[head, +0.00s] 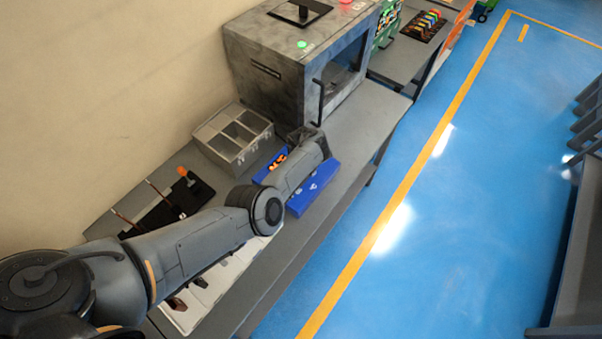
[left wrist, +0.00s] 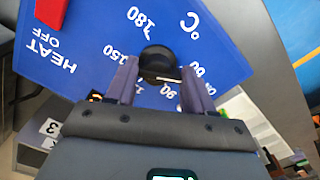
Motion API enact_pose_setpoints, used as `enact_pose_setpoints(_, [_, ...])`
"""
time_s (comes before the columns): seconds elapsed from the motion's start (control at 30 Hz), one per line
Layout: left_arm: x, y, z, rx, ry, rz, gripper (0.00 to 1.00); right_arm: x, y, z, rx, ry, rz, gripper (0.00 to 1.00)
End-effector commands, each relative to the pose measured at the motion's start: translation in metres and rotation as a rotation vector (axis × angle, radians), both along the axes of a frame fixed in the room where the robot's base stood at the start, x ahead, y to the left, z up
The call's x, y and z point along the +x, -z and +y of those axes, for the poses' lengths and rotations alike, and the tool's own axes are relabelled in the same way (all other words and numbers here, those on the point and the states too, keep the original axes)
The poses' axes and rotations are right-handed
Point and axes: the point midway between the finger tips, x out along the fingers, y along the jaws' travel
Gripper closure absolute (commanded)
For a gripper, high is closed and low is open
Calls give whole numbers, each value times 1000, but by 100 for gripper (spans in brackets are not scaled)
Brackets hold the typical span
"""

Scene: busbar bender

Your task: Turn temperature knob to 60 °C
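The blue control panel (left wrist: 75,45) fills much of the left wrist view, with white numbers and °C around a round black knob (left wrist: 157,62). The knob has a white pointer line on its lower edge. The 180 and 150 marks are clear; the marks near 60 and 90 are partly hidden by a finger. My left gripper (left wrist: 160,70) is open, with one finger on each side of the knob and visible gaps. In the head view, my left arm covers the middle of the blue panel (head: 318,184) and hides the knob. My right gripper is not in view.
A red switch part (left wrist: 48,11) sits by the HEAT OFF label. A grey machine (head: 272,85) with a handled door stands behind the panel. A grey compartment tray (head: 238,154) and a black mat (head: 195,191) are on the bench. Bare bench lies right of the panel.

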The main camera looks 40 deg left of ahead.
Motion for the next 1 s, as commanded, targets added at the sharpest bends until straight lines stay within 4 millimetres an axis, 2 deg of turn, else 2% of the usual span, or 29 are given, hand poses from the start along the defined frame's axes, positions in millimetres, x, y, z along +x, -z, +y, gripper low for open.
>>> enact_pose_setpoints(0.03, [0,0,0,0,-1,0,39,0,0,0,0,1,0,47])
enact_pose_setpoints(0.13, [0,0,0,0,0,0,24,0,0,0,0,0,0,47])
enact_pose_setpoints(0.4, [0,0,0,0,2,0,24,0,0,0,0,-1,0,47])
enact_pose_setpoints(0.53, [1,-7,0,1,1,-2,24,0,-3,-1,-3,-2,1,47])
enact_pose_setpoints(0.67, [1,-23,0,2,1,-3,24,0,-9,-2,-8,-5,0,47])
enact_pose_setpoints(1.0, [1,-80,0,0,1,-2,24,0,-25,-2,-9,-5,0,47])
